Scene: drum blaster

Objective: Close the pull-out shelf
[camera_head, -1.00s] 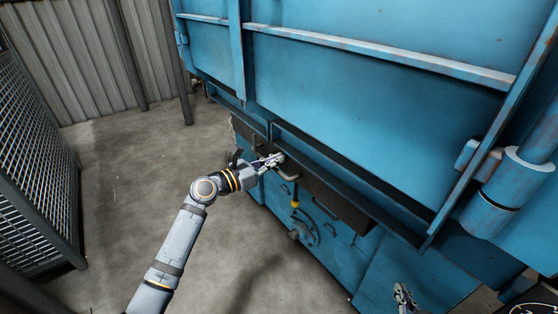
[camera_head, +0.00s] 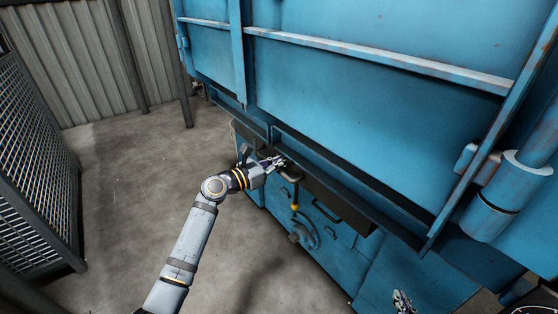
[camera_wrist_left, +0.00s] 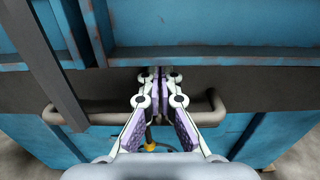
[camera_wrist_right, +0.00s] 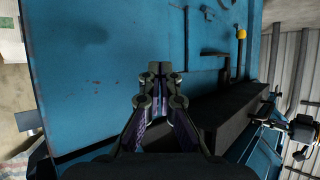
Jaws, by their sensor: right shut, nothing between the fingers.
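The pull-out shelf (camera_head: 311,188) is a dark grey panel with bar handles, low on the front of the blue machine. In the right wrist view a dark block (camera_wrist_right: 232,108), probably the shelf, stands out from the blue side. My left gripper (camera_head: 275,161) is at the shelf's left part. In the left wrist view its fingers (camera_wrist_left: 160,76) are nearly together, tips toward the dark front, over a grey bar handle (camera_wrist_left: 108,118). I cannot tell if they touch it. My right gripper (camera_head: 402,298) is shut and empty before the machine's lower right; it also shows in its wrist view (camera_wrist_right: 160,72).
The blue machine (camera_head: 350,95) fills the right, with a ledge above the shelf. A yellow-tipped lever (camera_head: 295,205) and a round fitting (camera_head: 305,235) sit below. A mesh cage (camera_head: 35,160) stands at left. The concrete floor (camera_head: 130,170) between is clear.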

